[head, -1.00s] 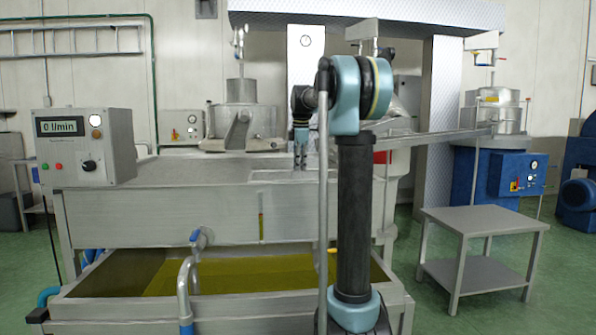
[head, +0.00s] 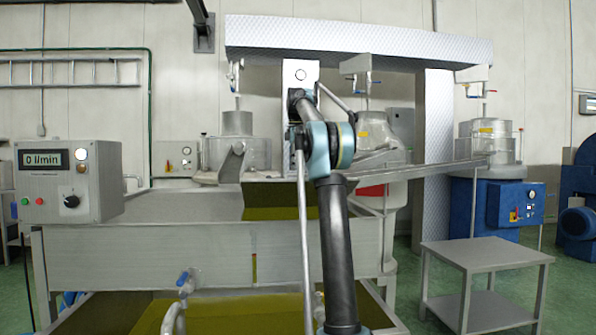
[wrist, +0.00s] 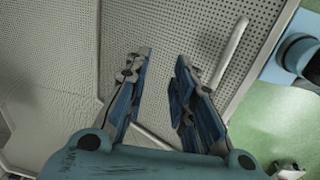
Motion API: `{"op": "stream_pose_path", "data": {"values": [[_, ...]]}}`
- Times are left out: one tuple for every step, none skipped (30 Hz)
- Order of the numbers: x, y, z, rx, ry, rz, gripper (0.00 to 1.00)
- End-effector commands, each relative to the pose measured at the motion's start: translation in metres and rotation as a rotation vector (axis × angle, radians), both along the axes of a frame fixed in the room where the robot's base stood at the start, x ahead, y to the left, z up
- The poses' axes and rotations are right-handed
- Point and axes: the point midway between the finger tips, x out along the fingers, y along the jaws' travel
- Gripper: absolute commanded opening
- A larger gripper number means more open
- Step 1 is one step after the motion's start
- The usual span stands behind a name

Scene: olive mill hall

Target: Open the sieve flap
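In the wrist view a grey perforated metal plate, which looks like the sieve flap (wrist: 180,25), fills much of the picture. A pale bar handle (wrist: 231,52) is on it. My gripper (wrist: 164,56) is in front of the plate with its two fingers apart and nothing seen between the tips. The handle is to the right of the fingers; contact cannot be told. In the head view a rectangular opening (head: 270,200) in the tank top shows olive-yellow liquid. My arm hides the gripper there, and the flap is not clearly visible.
The steel tank (head: 150,250) stands ahead, with a control box (head: 68,182) reading 0 l/min on its left. A blue-handled tap (head: 184,280) is at the front. A small steel table (head: 487,252) stands at the right. Green floor is free around it.

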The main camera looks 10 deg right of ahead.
Motion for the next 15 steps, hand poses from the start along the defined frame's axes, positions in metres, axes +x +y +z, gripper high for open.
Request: {"op": "stream_pose_path", "data": {"values": [[-0.009, 0.008, 0.006, 0.001, 0.000, 0.009, 0.30], [-0.010, 0.009, 0.007, 0.001, -0.001, 0.011, 0.30], [-0.012, 0.011, 0.008, 0.000, -0.001, 0.013, 0.30], [-0.012, 0.011, 0.008, 0.000, -0.001, 0.013, 0.30], [-0.012, 0.012, 0.009, 0.000, -0.001, 0.013, 0.30], [-0.013, 0.012, 0.009, 0.000, -0.002, 0.014, 0.30], [-0.014, 0.012, 0.009, 0.000, -0.002, 0.014, 0.30], [-0.014, 0.012, 0.010, 0.000, -0.002, 0.014, 0.30], [-0.015, 0.012, 0.011, 0.000, -0.002, 0.014, 0.30], [-0.016, 0.011, 0.012, 0.000, -0.002, 0.013, 0.30], [-0.016, 0.011, 0.013, -0.001, -0.002, 0.013, 0.30], [-0.016, 0.011, 0.014, -0.001, -0.002, 0.013, 0.30], [-0.016, 0.011, 0.016, -0.001, -0.002, 0.013, 0.30], [-0.015, 0.011, 0.018, -0.001, -0.002, 0.013, 0.30], [-0.015, 0.011, 0.022, -0.001, -0.002, 0.013, 0.30]]}}
